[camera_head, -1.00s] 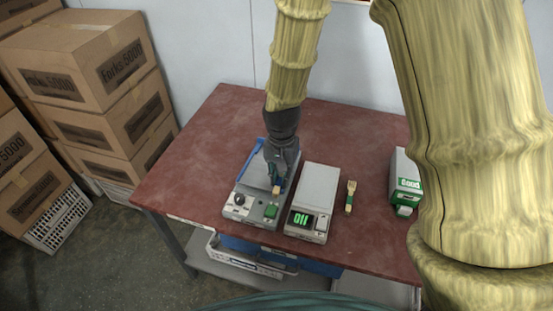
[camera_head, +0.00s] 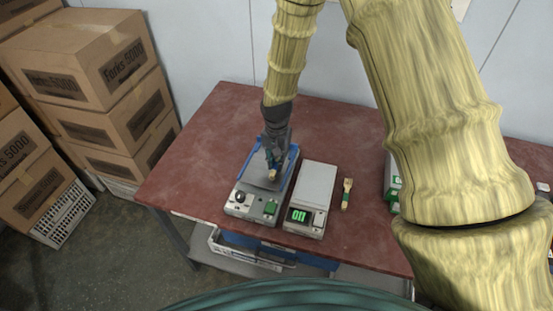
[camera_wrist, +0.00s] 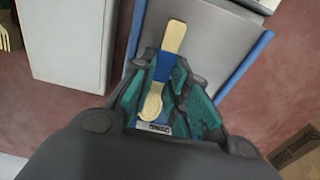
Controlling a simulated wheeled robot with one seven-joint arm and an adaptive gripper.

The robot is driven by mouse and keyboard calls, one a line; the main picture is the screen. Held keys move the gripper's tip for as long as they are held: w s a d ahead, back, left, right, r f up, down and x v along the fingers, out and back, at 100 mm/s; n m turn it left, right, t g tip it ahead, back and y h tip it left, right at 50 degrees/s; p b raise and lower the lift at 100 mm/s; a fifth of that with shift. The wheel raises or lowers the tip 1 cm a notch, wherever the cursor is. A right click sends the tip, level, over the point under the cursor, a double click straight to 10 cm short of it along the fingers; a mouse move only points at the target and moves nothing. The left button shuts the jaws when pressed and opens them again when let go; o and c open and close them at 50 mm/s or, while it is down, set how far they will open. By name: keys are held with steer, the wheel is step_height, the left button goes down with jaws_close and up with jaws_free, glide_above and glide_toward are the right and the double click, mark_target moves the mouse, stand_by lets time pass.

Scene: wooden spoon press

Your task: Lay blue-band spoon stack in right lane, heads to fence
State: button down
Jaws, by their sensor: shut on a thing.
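My gripper (camera_head: 273,165) is over the grey top plate of the press (camera_head: 250,202). It is shut on the blue-band spoon stack (camera_wrist: 175,36), whose blue band (camera_wrist: 164,67) sits between the teal fingers in the wrist view. The pale rounded end of the spoon (camera_wrist: 152,103) lies toward my palm and the narrow handle end points away. The stack appears over the plate; whether it touches is unclear. The plate (camera_wrist: 205,45) has blue rails along its left (camera_wrist: 136,30) and right (camera_wrist: 245,66) sides in the wrist view. Separate lanes cannot be made out.
A white device with a green display (camera_head: 310,200) stands right of the press. A green-band wooden fork (camera_head: 346,194) lies beyond it. A green-and-white box (camera_head: 392,182) is partly behind my arm. The red table (camera_head: 205,150) is clear to the left; cartons (camera_head: 95,75) stand further left.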

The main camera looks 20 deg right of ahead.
mark_target(276, 162)
steer(key=shift+f, duration=0.25)
steer(key=shift+f, duration=0.3)
steer(key=c, duration=1.3)
jaws_free()
steer(key=shift+c, duration=0.2)
step_height(276, 162, up, 13)
steer(key=b, duration=0.4)
steer(key=shift+f, duration=0.2)
